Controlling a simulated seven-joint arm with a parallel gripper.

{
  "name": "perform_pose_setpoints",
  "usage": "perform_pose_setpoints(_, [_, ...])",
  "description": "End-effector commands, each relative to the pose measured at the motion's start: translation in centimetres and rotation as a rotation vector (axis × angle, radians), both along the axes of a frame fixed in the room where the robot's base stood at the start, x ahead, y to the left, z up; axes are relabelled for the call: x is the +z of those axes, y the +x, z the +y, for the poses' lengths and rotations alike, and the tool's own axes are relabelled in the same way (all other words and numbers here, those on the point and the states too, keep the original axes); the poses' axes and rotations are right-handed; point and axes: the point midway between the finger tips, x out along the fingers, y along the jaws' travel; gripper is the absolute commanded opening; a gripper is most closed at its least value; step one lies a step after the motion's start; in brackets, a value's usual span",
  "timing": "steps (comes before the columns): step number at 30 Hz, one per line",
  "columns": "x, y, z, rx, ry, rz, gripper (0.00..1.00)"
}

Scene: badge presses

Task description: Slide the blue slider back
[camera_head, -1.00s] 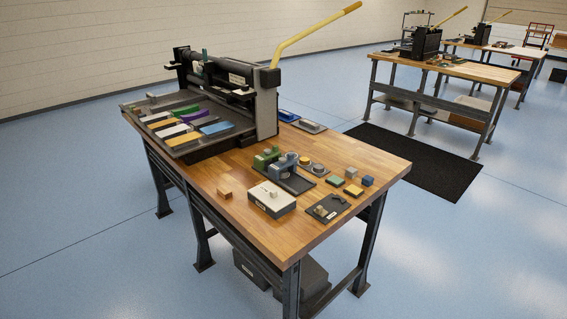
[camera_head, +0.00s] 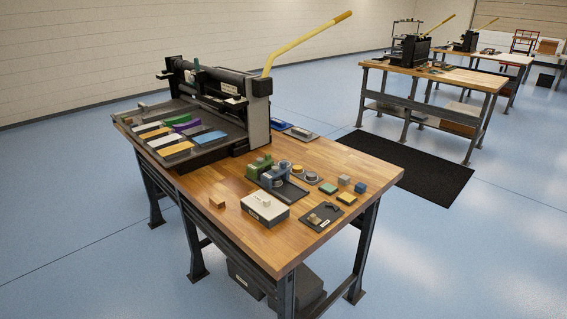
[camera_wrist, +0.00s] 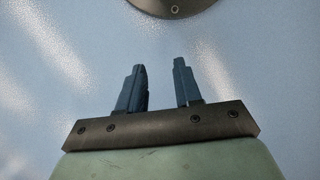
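A blue-grey block-like piece (camera_head: 273,177), which looks like the blue slider, stands on a dark base plate (camera_head: 291,191) in the middle right of the wooden table. A similar green piece (camera_head: 257,166) stands close beside it, to its left. Their travel and exact position along the base are too small to tell. My gripper (camera_wrist: 159,70) shows only in the wrist view. Its two dark blue fingers are apart with nothing between them, above pale blue floor. It is away from the slider, which is not in the wrist view.
The large press (camera_head: 258,115) with a yellow lever (camera_head: 300,47) stands on the table's left half. A white-topped box (camera_head: 264,209) sits in front of the blue piece. A dark plate (camera_head: 322,217) and small coloured blocks lie to its right. A black mat (camera_head: 410,172) lies behind.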

Motion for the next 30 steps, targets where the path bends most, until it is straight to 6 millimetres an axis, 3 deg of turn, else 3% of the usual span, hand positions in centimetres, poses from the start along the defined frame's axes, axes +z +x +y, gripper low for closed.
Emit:
perform_pose_setpoints(1, [-0.3,3.0,1.6,0.078,0.016,-0.045,0.34])
perform_pose_setpoints(6, [0.7,10.9,7.0,0.337,0.064,-0.181,0.34])
perform_pose_setpoints(11, [2.6,17.5,13.4,0.581,0.102,-0.304,0.34])
perform_pose_setpoints(15, [5.1,22.5,19.8,0.787,0.126,-0.408,0.34])
perform_pose_setpoints(23, [11.8,29.5,32.0,1.141,0.138,-0.58,0.34])
perform_pose_setpoints(30, [20.0,34.3,40.9,1.408,0.097,-0.701,0.34])
